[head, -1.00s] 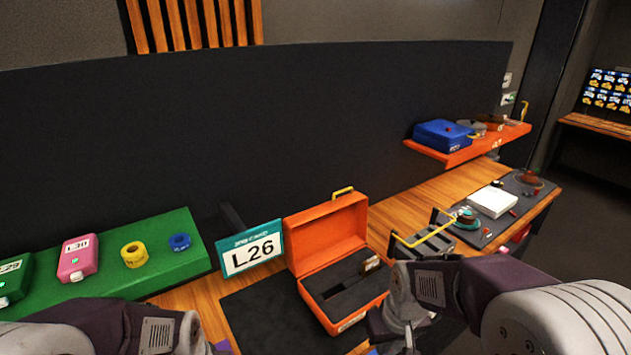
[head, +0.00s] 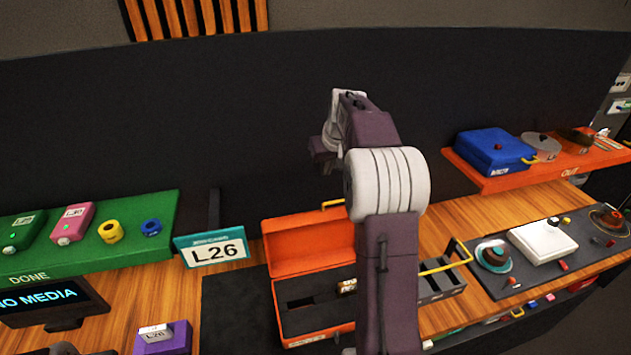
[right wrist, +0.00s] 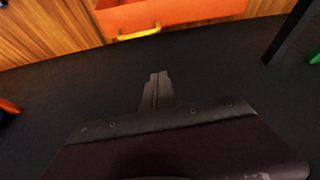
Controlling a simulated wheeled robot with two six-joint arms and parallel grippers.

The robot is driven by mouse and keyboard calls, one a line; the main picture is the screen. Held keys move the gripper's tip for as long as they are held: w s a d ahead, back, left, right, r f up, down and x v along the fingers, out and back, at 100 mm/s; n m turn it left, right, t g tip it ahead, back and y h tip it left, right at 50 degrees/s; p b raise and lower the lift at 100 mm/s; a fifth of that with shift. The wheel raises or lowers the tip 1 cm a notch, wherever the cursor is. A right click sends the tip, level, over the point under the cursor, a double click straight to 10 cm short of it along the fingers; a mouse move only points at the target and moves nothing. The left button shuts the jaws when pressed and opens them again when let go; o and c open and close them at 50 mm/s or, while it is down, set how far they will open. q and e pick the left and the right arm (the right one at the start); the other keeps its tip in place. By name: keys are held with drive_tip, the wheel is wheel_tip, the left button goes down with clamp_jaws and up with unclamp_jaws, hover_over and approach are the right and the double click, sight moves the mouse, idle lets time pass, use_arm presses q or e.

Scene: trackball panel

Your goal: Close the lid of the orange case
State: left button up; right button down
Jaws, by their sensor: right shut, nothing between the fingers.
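The orange case (head: 318,338) stands on the wooden bench with its lid (head: 298,248) raised at the back. A yellow handle (head: 332,204) is on the lid's top edge. Inside are dark foam and a small item (head: 347,286). My right arm hides the case's right side. My right gripper (head: 322,150) is raised above the lid, in front of the dark wall. In the right wrist view its fingers (right wrist: 157,80) are shut and empty, just below the lid (right wrist: 172,12) and handle (right wrist: 138,33) in the picture, seemingly apart from them. My left gripper is out of view.
An L26 sign (head: 218,252) stands left of the case, with a dark mat (head: 232,318) below it. A wire-handled tray (head: 438,282) sits close to the case's right. A green shelf (head: 150,205) is at left, an orange shelf (head: 540,172) at right.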

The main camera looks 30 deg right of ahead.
drive_tip(key=s+d, duration=0.1)
drive_tip(key=d, duration=0.2)
drive_tip(key=p, duration=0.4)
hover_over(334, 207)
drive_tip(key=shift+m, duration=0.3)
wheel_tip(334, 207, down, 10)
drive_tip(key=shift+r, duration=0.25)
drive_tip(key=shift+f, duration=0.1)
drive_tip(key=shift+w, duration=0.2)
